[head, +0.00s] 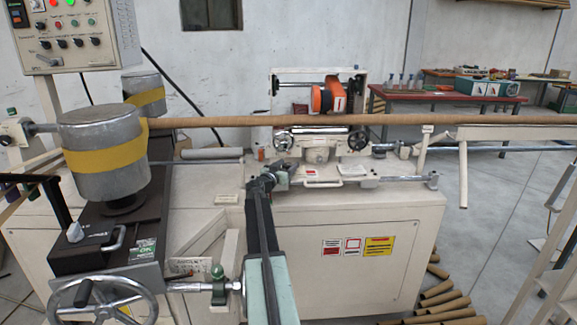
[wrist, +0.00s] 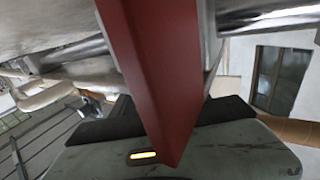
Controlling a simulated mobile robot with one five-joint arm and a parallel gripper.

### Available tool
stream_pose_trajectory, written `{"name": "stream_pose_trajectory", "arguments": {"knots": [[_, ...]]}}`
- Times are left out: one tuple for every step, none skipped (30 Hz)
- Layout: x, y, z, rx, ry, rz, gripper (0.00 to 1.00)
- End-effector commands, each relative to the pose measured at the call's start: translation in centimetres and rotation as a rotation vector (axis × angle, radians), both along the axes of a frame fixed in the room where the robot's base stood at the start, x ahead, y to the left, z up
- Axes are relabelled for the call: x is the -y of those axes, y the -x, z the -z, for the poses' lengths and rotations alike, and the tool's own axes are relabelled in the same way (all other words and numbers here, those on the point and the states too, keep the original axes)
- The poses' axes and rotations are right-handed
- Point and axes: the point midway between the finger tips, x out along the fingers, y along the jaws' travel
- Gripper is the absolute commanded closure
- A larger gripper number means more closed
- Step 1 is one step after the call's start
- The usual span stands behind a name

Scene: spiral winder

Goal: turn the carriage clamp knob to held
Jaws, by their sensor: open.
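My gripper (head: 284,176) is at the front of the white winder carriage, near its left side in the head view. A small red part (head: 311,171) shows on the carriage just right of my gripper. In the wrist view a red, straight-edged bar (wrist: 158,70) fills the middle, very close to the camera. It stands between the dark jaws of my gripper (wrist: 168,118) and hides the space between them. The jaws are open. I cannot tell whether the red bar is the clamp knob, how it is set, or whether a jaw touches it.
A long brown tube (head: 400,120) runs across above the carriage. A handwheel (head: 358,138) is right of my gripper, and a rail (head: 405,180) runs along the front. A large grey drum with a yellow band (head: 100,155) stands at left. Cardboard tubes (head: 440,305) lie on the floor.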

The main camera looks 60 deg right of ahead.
Motion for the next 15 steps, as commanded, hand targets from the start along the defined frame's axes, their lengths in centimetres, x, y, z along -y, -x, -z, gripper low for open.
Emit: {"name": "stream_pose_trajectory", "arguments": {"knots": [[-0.1,0.1,0.0,0.000,0.000,0.001,0.46],[-0.2,0.1,0.0,0.000,0.000,0.001,0.46],[-0.5,0.1,0.0,0.000,0.000,0.000,0.46],[-0.8,0.1,0.0,0.000,0.000,0.000,0.46],[-1.1,0.2,0.0,0.000,0.000,0.000,0.46],[-1.7,0.3,0.0,0.000,0.000,0.000,0.46],[-2.2,0.3,0.0,0.000,0.000,0.000,0.46],[-2.7,0.4,0.0,0.000,0.000,0.000,0.46],[-3.6,0.4,0.0,0.000,0.000,0.000,0.46],[-4.2,0.4,0.0,0.000,0.000,-0.001,0.46],[-4.9,0.5,0.0,0.000,0.000,-0.002,0.46],[-5.7,0.6,0.0,0.000,0.000,-0.002,0.46],[-6.2,0.6,0.0,0.000,0.000,-0.001,0.46],[-6.8,0.6,0.0,0.000,0.000,-0.001,0.46],[-7.3,0.6,0.0,0.000,0.000,-0.002,0.46]]}}
